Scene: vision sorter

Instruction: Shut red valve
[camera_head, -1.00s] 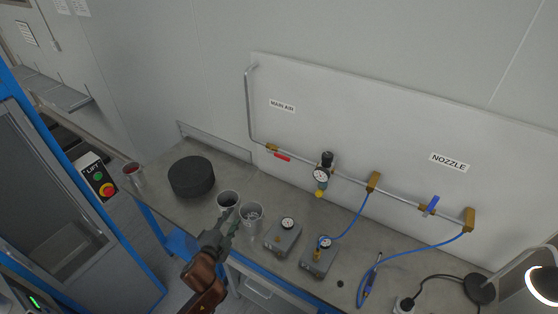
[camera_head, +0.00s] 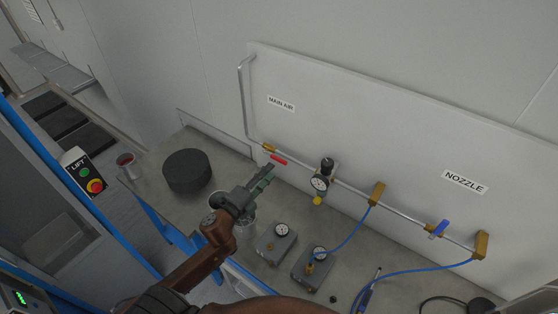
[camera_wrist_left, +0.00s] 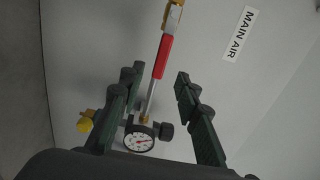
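The red valve handle (camera_head: 278,160) is on the wall pipe under the MAIN AIR label, by a brass fitting (camera_head: 269,148). It lies roughly along the pipe. My left gripper (camera_head: 266,174) is just below and left of the handle in the head view, above the bench. In the left wrist view the red handle (camera_wrist_left: 162,57) lies ahead, between and beyond the fingers of my left gripper (camera_wrist_left: 158,80). The fingers are apart with nothing between them, and I see no contact with the handle. My right gripper is out of view.
A regulator with a gauge (camera_head: 320,183) sits on the pipe to the right. A blue valve handle (camera_head: 438,228) is farther along. Below on the bench (camera_head: 155,188) are a black cylinder (camera_head: 188,172), metal cups (camera_head: 244,226) and two gauge boxes (camera_head: 276,243).

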